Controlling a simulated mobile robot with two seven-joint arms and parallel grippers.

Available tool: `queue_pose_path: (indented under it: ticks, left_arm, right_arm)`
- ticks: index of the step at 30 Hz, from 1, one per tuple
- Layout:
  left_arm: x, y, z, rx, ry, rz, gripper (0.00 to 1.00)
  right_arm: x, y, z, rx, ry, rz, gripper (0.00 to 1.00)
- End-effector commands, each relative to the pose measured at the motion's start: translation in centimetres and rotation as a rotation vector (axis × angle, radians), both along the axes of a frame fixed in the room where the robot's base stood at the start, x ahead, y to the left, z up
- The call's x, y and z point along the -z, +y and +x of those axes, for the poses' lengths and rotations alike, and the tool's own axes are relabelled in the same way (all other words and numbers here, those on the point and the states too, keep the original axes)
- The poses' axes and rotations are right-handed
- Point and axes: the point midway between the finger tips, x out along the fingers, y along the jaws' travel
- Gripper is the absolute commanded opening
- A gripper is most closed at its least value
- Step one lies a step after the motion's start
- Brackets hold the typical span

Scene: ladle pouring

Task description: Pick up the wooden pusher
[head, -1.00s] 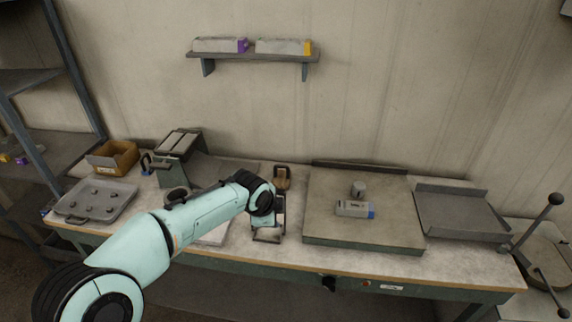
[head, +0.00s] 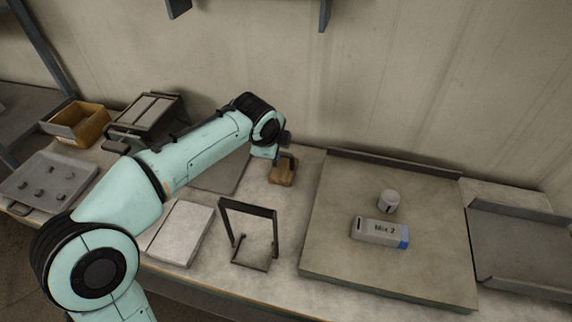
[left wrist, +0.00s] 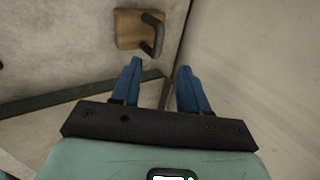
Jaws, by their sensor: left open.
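The wooden pusher (head: 284,172) is a brown wooden block with a dark handle. It rests on the bench behind the dark metal frame. In the left wrist view the pusher (left wrist: 129,30) lies beyond the fingertips at the top, with its curved dark handle toward its right side. My left gripper (left wrist: 160,68) is open, with two blue fingers apart and nothing between them. In the head view my left wrist is just above and left of the pusher, and the fingers are mostly hidden. My right gripper is not in view.
A dark metal frame (head: 250,232) stands in front of the pusher. A large raised plate (head: 335,250) to the right holds a Mix 2 box (head: 380,231) and a small white cup (head: 388,201). A grey tray (head: 525,245) is at far right, a cardboard box (head: 76,125) at left.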

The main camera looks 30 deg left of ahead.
Motion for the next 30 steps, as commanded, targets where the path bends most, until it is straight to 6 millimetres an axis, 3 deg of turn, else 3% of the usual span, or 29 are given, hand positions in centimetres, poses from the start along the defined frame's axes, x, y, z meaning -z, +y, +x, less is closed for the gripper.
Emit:
queue_pose_path:
  ticks: [6,14,21,30]
  left_arm:
    - [3.7,0.6,2.3,-0.001,0.004,0.000,0.44]
    - [5.4,0.8,3.5,-0.001,0.003,0.000,0.44]
    - [8.5,1.4,5.2,-0.002,0.004,0.000,0.44]
    - [9.5,1.6,5.9,-0.001,0.001,0.000,0.44]
  right_arm:
    - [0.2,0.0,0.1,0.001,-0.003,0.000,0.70]
    - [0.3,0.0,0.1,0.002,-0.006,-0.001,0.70]
    - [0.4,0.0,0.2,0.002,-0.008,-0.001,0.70]
    - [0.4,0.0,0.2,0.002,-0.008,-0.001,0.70]
